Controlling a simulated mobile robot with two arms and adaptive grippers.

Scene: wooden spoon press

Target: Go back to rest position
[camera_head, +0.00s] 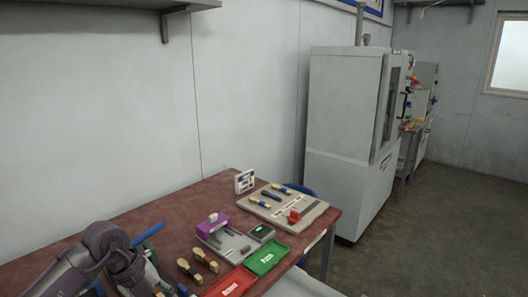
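My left arm (103,243) comes in at the bottom left over the near part of the table. Its end drops toward the bottom edge of the picture, and I see no gripper fingers there. My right arm and gripper are not in view. The reddish-brown table (186,214) holds a grey fixture with a purple block (212,225), a red tray (230,284) and a green tray (267,257). Two wooden-and-black pieces (205,259) lie beside the grey fixture.
A beige board (310,212) with several small tools and a red part lies at the table's far end, by a small white sign (244,181). A tall grey cabinet (342,135) stands beyond. Open floor (445,235) is at the right. A shelf (145,4) hangs above.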

